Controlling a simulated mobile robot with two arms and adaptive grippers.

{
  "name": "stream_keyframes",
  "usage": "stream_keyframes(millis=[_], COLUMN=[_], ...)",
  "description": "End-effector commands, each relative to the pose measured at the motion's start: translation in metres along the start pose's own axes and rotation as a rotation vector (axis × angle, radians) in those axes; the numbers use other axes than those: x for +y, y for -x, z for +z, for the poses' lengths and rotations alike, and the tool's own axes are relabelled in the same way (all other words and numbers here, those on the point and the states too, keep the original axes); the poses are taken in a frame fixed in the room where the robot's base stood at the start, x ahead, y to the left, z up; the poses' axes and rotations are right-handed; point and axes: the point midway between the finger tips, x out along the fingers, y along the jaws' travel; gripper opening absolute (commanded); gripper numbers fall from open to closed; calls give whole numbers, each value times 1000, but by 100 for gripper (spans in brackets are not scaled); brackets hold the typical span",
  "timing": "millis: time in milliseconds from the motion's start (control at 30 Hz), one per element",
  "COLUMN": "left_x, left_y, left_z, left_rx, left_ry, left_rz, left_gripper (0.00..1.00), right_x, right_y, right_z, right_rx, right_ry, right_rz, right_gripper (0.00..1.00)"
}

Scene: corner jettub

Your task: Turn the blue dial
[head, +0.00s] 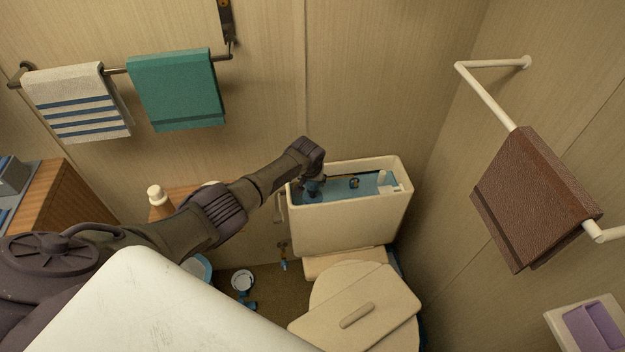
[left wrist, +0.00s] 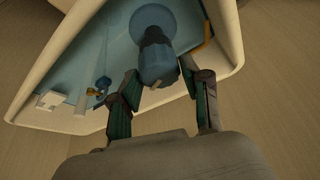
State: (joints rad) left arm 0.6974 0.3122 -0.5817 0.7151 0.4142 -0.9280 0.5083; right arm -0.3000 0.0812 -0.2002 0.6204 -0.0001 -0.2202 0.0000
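A blue knob-like cylinder (left wrist: 157,64) stands inside the open, water-filled toilet tank (head: 350,228). It looks like the blue dial. In the left wrist view it sits between and just beyond the two fingers of my left gripper (left wrist: 163,100). In the head view my left gripper (head: 313,187) reaches down into the tank's left end, and my wrist mostly hides the cylinder. My right gripper is in neither view.
Other tank parts (head: 354,183) stand in the water further right. The tank walls surround my gripper closely. A lid (head: 378,318) lies across the toilet seat. A small blue valve (head: 284,265) is low on the wall. A brown towel (head: 535,200) hangs at right.

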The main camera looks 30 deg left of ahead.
Motion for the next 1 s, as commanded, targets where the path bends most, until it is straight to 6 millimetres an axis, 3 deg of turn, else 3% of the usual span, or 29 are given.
stream_keyframes(millis=[100,567,1000], left_x=[0,0,0], left_y=[0,6,69], left_z=[0,1,1], left_rx=[0,-2,1], left_ry=[0,-1,-3], left_rz=[0,1,0], left_gripper=[67,67,67], right_x=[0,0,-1], right_y=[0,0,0], right_z=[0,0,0], right_rx=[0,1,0], right_ry=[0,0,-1], right_rz=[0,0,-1], right_gripper=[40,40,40])
